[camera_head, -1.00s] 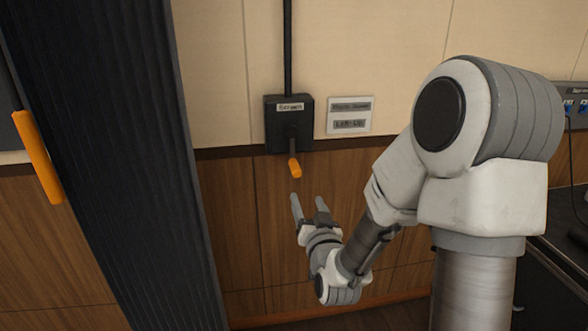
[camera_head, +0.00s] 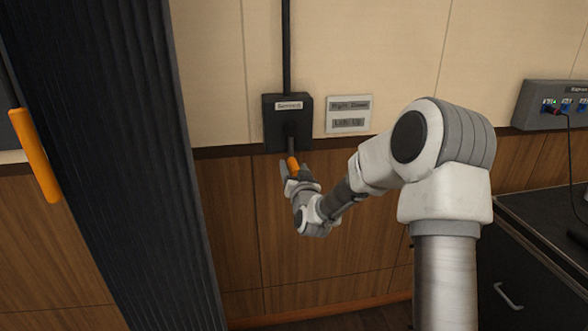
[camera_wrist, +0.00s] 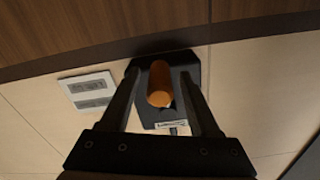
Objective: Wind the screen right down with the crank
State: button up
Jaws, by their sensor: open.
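The crank box (camera_head: 287,108), a black box labelled "Screen", is fixed to the wall, with a dark rod running up from it. Its crank handle (camera_head: 293,164) is orange and hangs down from a short dark arm. My gripper (camera_head: 295,168) is open, with its fingers at the handle. In the wrist view the orange handle (camera_wrist: 160,84) lies between the two spread fingers of my gripper (camera_wrist: 165,95). The fingers look apart from it. I do not see the screen itself for certain.
A label plate (camera_head: 349,115) right of the box reads "Right: Down" and "Left: Up". A black ribbed panel (camera_head: 110,150) with an orange bar (camera_head: 36,155) beside it stands at left. A dark cabinet (camera_head: 530,240) is at right.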

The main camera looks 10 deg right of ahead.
jog(key=shift+w, duration=0.3)
grip_shut()
dwell(1.3)
